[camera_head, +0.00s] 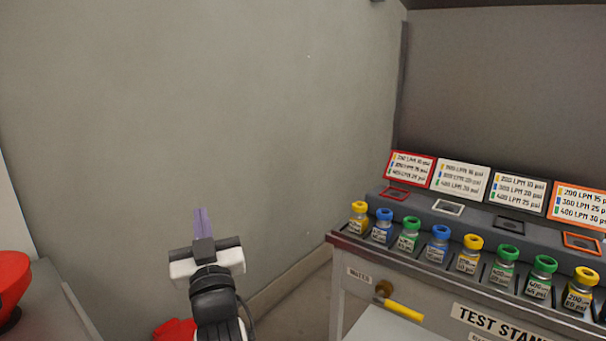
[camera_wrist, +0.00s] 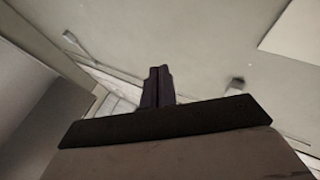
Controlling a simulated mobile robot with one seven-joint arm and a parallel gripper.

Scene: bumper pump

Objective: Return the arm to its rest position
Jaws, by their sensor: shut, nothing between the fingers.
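My gripper (camera_head: 202,222) is raised in front of the bare grey wall, left of the test stand in the head view. Its two purple fingers lie together and hold nothing. In the wrist view my gripper (camera_wrist: 158,72) shows as two dark fingers side by side. The arm is partly in view below the gripper, and its lower links are out of view. The gripper touches nothing that I can see.
The test stand (camera_head: 490,316) is at the right, with several capped jars, such as a yellow-capped one (camera_head: 358,218), and label cards behind them. A yellow handle (camera_head: 404,310) sticks out in front. A red object (camera_head: 12,280) is at the left edge. The wall area is open.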

